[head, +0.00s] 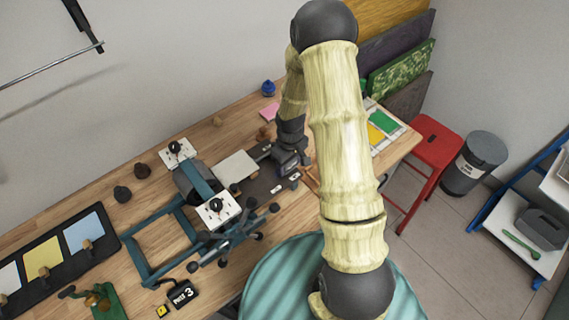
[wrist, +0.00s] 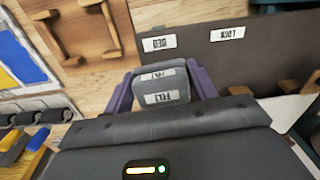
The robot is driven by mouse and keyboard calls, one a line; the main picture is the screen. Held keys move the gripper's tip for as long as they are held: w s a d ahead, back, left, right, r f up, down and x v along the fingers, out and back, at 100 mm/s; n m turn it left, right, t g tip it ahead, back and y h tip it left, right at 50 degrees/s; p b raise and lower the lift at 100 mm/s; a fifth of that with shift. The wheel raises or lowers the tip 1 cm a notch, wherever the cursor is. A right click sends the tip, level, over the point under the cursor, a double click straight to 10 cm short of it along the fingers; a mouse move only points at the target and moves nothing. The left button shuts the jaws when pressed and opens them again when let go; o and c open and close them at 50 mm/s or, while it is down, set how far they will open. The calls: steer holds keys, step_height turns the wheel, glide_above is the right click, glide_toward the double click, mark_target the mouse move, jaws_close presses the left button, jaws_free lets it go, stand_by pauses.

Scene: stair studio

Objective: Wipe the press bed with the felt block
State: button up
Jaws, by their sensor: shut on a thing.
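My gripper (head: 288,164) is low over the right part of the wooden bench, next to the dark board. In the wrist view its purple fingers (wrist: 162,80) are shut on the grey felt block (wrist: 164,96), which carries white labels. Whether the block touches the surface below, I cannot tell. The press (head: 200,192) stands left of my gripper, with a dark roller, white end plates and a teal frame (head: 153,242). A pale flat plate (head: 235,168) lies between the roller and the board; whether it is the press bed, I cannot tell.
The dark board (head: 262,181) bears white labels. A wooden frame (wrist: 82,36) lies left of the block in the wrist view. Colour sheets (head: 45,257) lie at the bench's left. A red stool (head: 437,150) and grey bin (head: 474,164) stand beyond its right end.

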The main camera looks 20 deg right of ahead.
step_height(320, 180, up, 2)
steer(key=shift+w+r+p, duration=0.1)
steer(key=shift+w+p, duration=0.05)
steer(key=shift+p, duration=0.2)
steer(key=shift+s+a+r+p, duration=0.1)
steer(key=shift+s+r+p, duration=0.1)
steer(key=shift+r+p, duration=2)
steer(key=shift+r, duration=0.75)
